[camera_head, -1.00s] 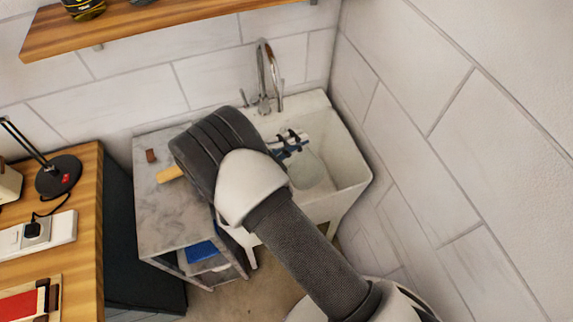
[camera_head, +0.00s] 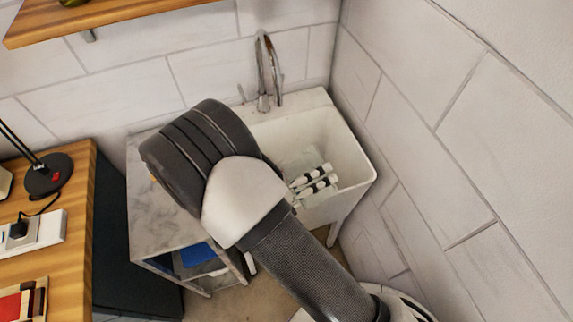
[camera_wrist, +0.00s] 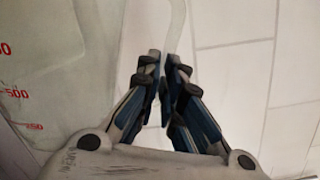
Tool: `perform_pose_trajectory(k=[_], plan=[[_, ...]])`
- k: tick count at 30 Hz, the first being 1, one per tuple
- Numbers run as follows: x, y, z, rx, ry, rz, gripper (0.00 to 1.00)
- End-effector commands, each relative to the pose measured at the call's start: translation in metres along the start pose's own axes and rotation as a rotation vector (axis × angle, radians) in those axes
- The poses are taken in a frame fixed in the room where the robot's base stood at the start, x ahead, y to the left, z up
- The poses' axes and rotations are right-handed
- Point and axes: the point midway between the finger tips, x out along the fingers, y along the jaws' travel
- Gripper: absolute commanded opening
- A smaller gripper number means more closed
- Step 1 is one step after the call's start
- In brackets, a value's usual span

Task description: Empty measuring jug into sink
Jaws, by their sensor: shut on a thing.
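The measuring jug (camera_wrist: 50,60) is clear with red scale marks and fills the left of the wrist view. In the head view its pale, see-through body (camera_head: 298,160) shows over the sink basin, partly hidden by my arm and fingers. My gripper (camera_head: 316,180) is over the basin. In the wrist view my gripper (camera_wrist: 165,75) is shut on the jug's clear handle (camera_wrist: 178,30). The white sink (camera_head: 345,150) stands in the corner. I cannot tell the jug's exact tilt or whether liquid is in it.
A chrome tap (camera_head: 268,75) rises at the back of the sink. A grey-topped side table (camera_head: 150,200) adjoins the sink on the left. A wooden bench (camera_head: 75,225) is farther left, and a wooden shelf (camera_head: 130,15) hangs above. Tiled walls close in behind and right.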

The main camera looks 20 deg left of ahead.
Motion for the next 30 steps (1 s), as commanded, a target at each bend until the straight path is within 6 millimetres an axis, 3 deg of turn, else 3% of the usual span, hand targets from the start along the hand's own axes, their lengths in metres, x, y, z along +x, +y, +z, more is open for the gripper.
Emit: perform_pose_trajectory(k=[1,9,14,30], plan=[[0.0,0.007,-0.008,0.039,0.001,0.001,0.0],[-0.001,0.008,-0.033,0.27,0.007,0.001,0.0],[0.0,-0.002,-0.041,0.432,0.012,-0.001,0.0],[-0.001,0.032,-0.101,0.918,0.025,-0.002,0.0]])
